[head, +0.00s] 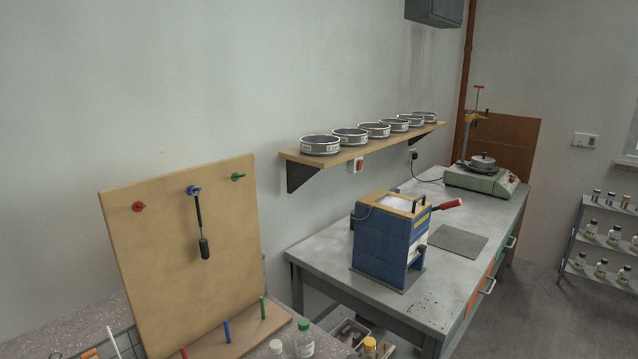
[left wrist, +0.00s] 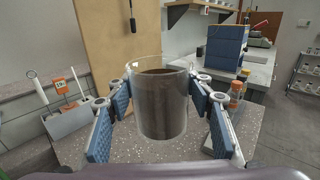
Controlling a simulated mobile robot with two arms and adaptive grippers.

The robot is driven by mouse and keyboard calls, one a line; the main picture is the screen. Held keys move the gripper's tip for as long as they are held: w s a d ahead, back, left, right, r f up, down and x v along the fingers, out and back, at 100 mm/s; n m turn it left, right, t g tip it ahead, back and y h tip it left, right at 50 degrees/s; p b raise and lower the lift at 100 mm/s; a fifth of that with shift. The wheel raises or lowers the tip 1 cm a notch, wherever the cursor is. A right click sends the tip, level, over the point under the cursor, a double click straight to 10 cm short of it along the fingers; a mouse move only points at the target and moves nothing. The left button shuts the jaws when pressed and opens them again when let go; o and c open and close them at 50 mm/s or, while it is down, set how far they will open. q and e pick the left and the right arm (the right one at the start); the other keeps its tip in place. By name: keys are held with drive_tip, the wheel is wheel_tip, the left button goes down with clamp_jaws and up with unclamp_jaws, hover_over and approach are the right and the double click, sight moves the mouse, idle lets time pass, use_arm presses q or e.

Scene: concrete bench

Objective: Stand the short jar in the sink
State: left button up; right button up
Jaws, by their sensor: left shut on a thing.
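The short jar (left wrist: 161,108) is a wide, clear glass cylinder in the middle of the left wrist view. It looks dark brown inside below a clear upper band. My left gripper (left wrist: 158,101) has its blue padded fingers on both sides of the jar, shut on it. The jar is upright, in front of the speckled counter (left wrist: 115,147); its base is low in the view, and I cannot tell whether it touches the counter. Neither gripper is in the head view, and my right gripper shows in no view. I cannot make out the sink in either view.
A wooden pegboard (head: 185,262) stands at the counter's back. Bottles with green (head: 304,343) and yellow caps stand nearby; orange-capped bottles (left wrist: 237,94) show right of the jar. A holder with brushes (left wrist: 67,120) stands left. A blue machine (head: 385,245) sits on the grey bench.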

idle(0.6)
use_arm(q)
drive_tip(key=w+d+h+p, duration=0.1)
drive_tip(key=w+d, duration=0.2)
drive_tip(key=w, duration=0.3)
drive_tip(key=w+d+r+m+p, duration=0.1)
drive_tip(key=w+d, duration=0.2)
drive_tip(key=w, duration=0.3)
drive_tip(key=w+d+h+p, duration=0.1)
drive_tip(key=w+d, duration=0.1)
drive_tip(key=w, duration=0.4)
drive_tip(key=shift+d+f+b, duration=0.2)
drive_tip(key=shift+f+b, duration=5.3)
drive_tip(key=shift+f, duration=4.3)
drive_tip(key=shift+s+f, duration=0.1)
drive_tip(key=o, duration=0.8)
drive_tip(key=shift+f, duration=0.1)
drive_tip(key=o, duration=0.5)
drive_tip(key=shift+c, duration=0.2)
